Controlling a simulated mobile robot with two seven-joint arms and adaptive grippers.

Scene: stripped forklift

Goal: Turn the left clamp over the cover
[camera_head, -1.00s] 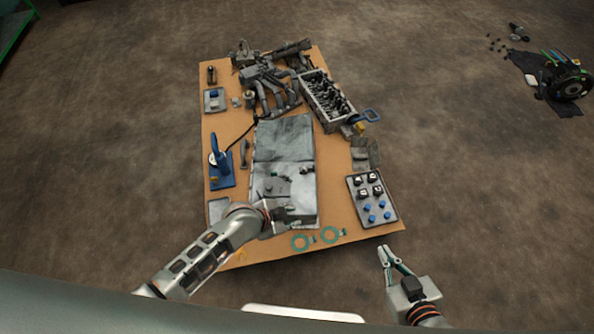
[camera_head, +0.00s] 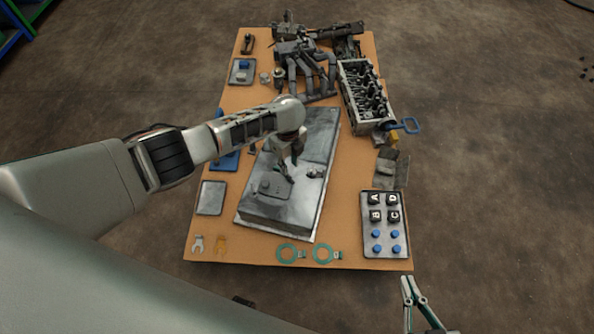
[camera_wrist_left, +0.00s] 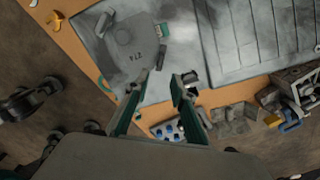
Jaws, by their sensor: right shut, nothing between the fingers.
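A grey cover (camera_head: 272,188) with dark markings lies on the grey metal tray (camera_head: 258,218); it also shows in the left wrist view (camera_wrist_left: 128,42). A small dark fitting with a green part (camera_wrist_left: 161,31) is at the cover's edge. Another small dark fitting (camera_wrist_left: 189,78) lies apart from the cover, near my right-hand finger. I cannot tell which piece is the left clamp. My left gripper (camera_head: 287,171) is over the tray beside the cover; in its wrist view (camera_wrist_left: 166,82) the fingers are apart and empty. My right gripper (camera_head: 412,288) is shut and empty, beyond the board's front right corner.
A tray of lettered blocks and blue knobs (camera_head: 368,245) stands at the right. Two green rings (camera_head: 288,253) lie at the front. A cylinder head (camera_head: 347,75) and manifold parts (camera_head: 305,70) crowd the back. The left board edge holds a small empty tray (camera_head: 210,198).

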